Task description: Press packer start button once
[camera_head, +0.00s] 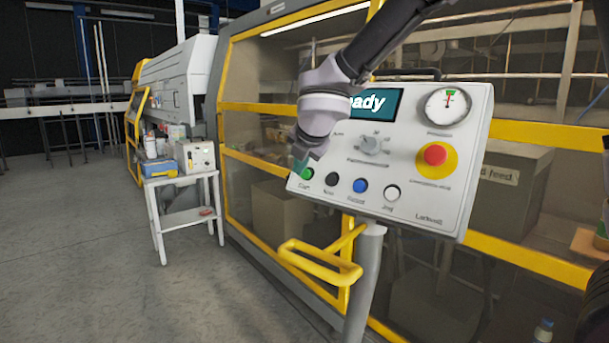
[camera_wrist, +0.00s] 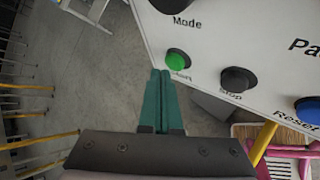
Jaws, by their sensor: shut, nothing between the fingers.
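The control panel (camera_head: 410,205) is a pale tilted box, and its partly hidden screen (camera_head: 376,103) ends in "ady". The green start button (camera_head: 307,174) is at the panel's lower left, first in a row. In the wrist view the green button (camera_wrist: 177,60) shows just ahead and slightly right of my fingertips. My gripper (camera_wrist: 161,74) has teal fingers that are closed together with nothing between them. In the head view my gripper (camera_head: 299,164) is at the panel's left edge, close beside the green button. I cannot tell whether the tips touch it.
Beside the green button are a black stop button (camera_wrist: 238,79), a blue reset button (camera_head: 360,185) and a white jog button (camera_head: 392,193). A red emergency stop (camera_head: 435,155) sits on the right. A yellow handle (camera_head: 318,263) juts out below. Open floor lies left.

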